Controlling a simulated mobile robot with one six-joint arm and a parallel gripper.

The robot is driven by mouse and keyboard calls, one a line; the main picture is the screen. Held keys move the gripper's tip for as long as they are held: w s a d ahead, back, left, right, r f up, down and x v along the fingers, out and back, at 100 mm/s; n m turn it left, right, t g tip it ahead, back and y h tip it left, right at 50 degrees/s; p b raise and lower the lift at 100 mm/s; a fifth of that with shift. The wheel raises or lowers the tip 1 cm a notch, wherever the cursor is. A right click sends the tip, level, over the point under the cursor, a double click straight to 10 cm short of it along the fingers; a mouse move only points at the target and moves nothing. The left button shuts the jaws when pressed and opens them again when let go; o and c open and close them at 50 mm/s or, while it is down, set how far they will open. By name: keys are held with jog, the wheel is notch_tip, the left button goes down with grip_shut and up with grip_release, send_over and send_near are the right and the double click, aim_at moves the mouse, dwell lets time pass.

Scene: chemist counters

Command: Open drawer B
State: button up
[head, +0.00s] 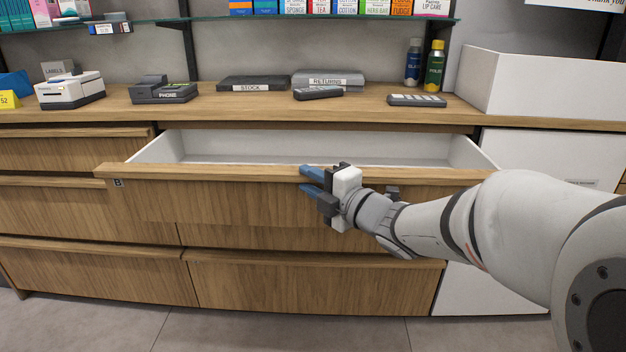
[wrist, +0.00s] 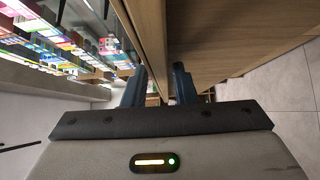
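Drawer B (head: 230,199) is the wide upper wooden drawer in the middle of the counter, with a small "B" label at its left end. It stands pulled well out, and its white, empty-looking inside (head: 310,150) shows. My gripper (head: 308,182) is at the drawer's front lip, right of its middle, with its two blue fingers apart, one above the other. In the wrist view my fingers (wrist: 158,86) also show a gap, close to the drawer's wooden edge (wrist: 150,35). I cannot tell whether they touch the lip.
Closed wooden drawers lie below (head: 310,285) and to the left (head: 75,152). The counter top (head: 225,103) holds a phone (head: 163,91), a label printer (head: 70,90), stock and returns binders and two bottles. A white box (head: 540,85) stands at right. The floor in front is clear.

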jog(key=p+v, duration=0.2)
jog(key=v, duration=0.5)
jog(key=shift+s+d, duration=0.15)
jog(key=shift+s, duration=0.15)
jog(key=shift+r, duration=0.15)
jog(key=d+r+m+h+p, duration=1.2)
jog(key=m+p, duration=0.3)
jog(key=p, duration=0.3)
jog(key=s+r+m+g+p, duration=0.3)
jog(key=s+m+g+p, duration=0.2)
jog(key=s+m+p, duration=0.1)
jog(key=s+r+m+g+p, duration=0.4)
jog(key=s+m+g+p, duration=0.1)
jog(key=s+p, duration=0.4)
jog(key=shift+s+a+r+m+h, duration=0.3)
jog(key=shift+s+a+m, duration=0.15)
jog(key=shift+s, duration=0.6)
